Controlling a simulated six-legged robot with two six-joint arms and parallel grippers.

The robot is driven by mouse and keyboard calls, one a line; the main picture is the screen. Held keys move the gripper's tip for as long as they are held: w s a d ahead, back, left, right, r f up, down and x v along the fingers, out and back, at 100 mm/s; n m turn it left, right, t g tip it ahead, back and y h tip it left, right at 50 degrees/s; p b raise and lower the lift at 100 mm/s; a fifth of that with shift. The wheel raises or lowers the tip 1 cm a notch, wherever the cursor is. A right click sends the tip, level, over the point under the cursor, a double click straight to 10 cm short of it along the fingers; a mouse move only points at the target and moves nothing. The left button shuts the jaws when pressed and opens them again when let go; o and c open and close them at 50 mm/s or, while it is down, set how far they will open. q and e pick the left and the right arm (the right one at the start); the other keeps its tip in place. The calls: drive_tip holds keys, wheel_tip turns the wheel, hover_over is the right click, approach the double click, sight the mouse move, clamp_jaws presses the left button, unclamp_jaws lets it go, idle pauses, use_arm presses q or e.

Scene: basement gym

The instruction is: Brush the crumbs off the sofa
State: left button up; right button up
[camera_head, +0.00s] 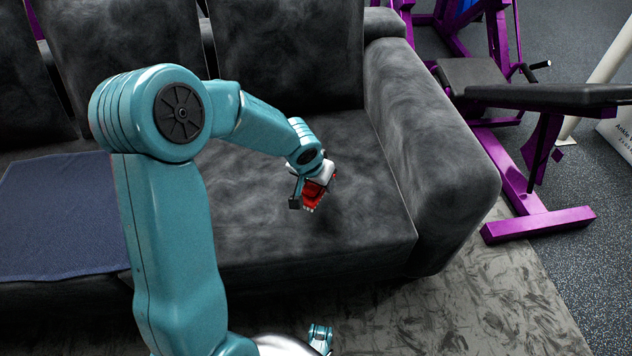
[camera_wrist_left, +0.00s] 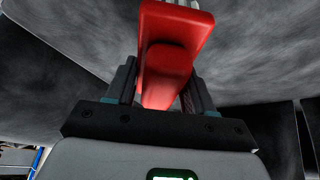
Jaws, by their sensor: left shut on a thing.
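The dark grey sofa (camera_head: 265,215) fills the middle of the head view, with its cushions, backrest and right armrest visible. My left gripper (camera_head: 311,184) is over the right part of the seat, near the armrest. It is shut on a red brush (camera_head: 319,192), whose pale bristle edge is low, at or just above the seat; I cannot tell whether it touches. In the left wrist view the red brush (camera_wrist_left: 170,65) is between the two fingers. No crumbs can be made out on the dark fabric.
A dark blue cloth (camera_head: 62,215) lies on the left part of the seat. A purple gym machine (camera_head: 535,222) with black pads stands right of the sofa. The right armrest (camera_head: 435,150) rises beside the seat. A patterned grey rug (camera_head: 480,300) covers the floor in front.

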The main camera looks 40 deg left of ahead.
use_arm(q)
wheel_tip(320, 180, up, 2)
drive_tip(key=shift+p, duration=0.5)
drive_tip(key=shift+f, duration=0.1)
drive_tip(key=w+d+r+m+h, duration=0.1)
drive_tip(key=w+d+r+m, duration=0.1)
drive_tip(key=d+r, duration=0.55)
drive_tip(key=w+d+r+m, duration=0.1)
drive_tip(key=d+r, duration=0.3)
drive_tip(key=d, duration=0.7)
drive_tip(key=w+p+v, duration=0.2)
drive_tip(key=p+v, duration=0.7)
drive_tip(key=p, duration=0.5)
drive_tip(key=w+a+r+p+v, duration=0.1)
drive_tip(key=p+v, duration=0.8)
drive_tip(key=p, duration=0.5)
drive_tip(key=shift+w+a+r, duration=0.25)
drive_tip(key=shift+a+r, duration=0.05)
drive_tip(key=shift+r, duration=0.3)
drive_tip(key=shift+r, duration=0.1)
